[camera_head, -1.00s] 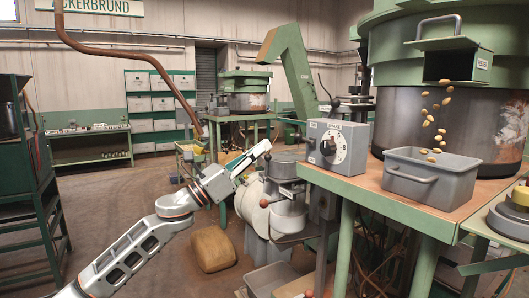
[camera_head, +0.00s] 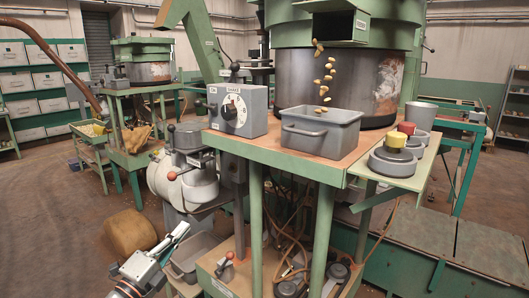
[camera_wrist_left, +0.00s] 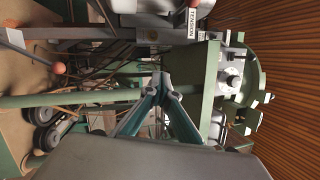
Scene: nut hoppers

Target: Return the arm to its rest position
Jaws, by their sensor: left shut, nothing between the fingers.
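My left gripper (camera_head: 181,230) is low in the head view, left of centre, in front of the machine bench and clear of its top. Its fingers point up and to the right, shut and empty. In the left wrist view the two fingertips (camera_wrist_left: 167,85) meet at a point with nothing between them. Only the end of my left arm shows in the head view; the rest is out of frame. My right arm is not in view.
Nuts fall from a green hopper's chute into a grey bin (camera_head: 320,133) on the bench. A grey dial box (camera_head: 237,110) stands beside it. A grey motor unit (camera_head: 183,181), a low grey tray (camera_head: 196,256) and a brown sack (camera_head: 130,232) are near my gripper. Floor at left is open.

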